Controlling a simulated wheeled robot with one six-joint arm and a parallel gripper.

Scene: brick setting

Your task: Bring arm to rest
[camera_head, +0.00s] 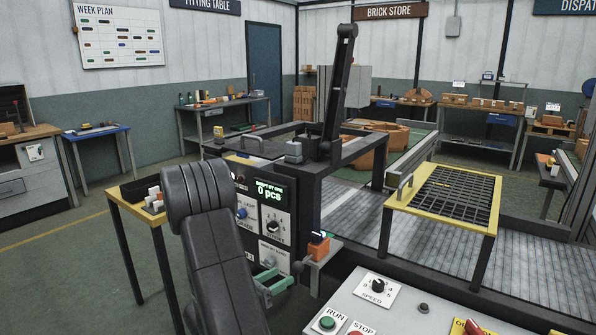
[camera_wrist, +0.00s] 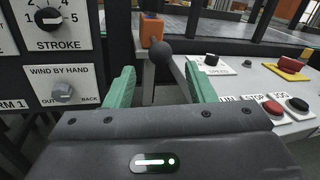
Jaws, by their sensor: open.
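My gripper (camera_head: 273,284) is at the lower middle of the head view, in front of a dark control panel (camera_head: 266,216). Its green fingers stand wide apart in the wrist view (camera_wrist: 160,70), with nothing clamped between them. A black ball knob on a stem (camera_wrist: 162,48) shows in the gap between the fingers. I cannot tell how far beyond the fingertips it is. My arm reaches forward over the floor and partly hides the panel.
A control desk (camera_head: 350,305) is at right, with a yellow-framed grille (camera_head: 399,193) behind. Open floor lies left.

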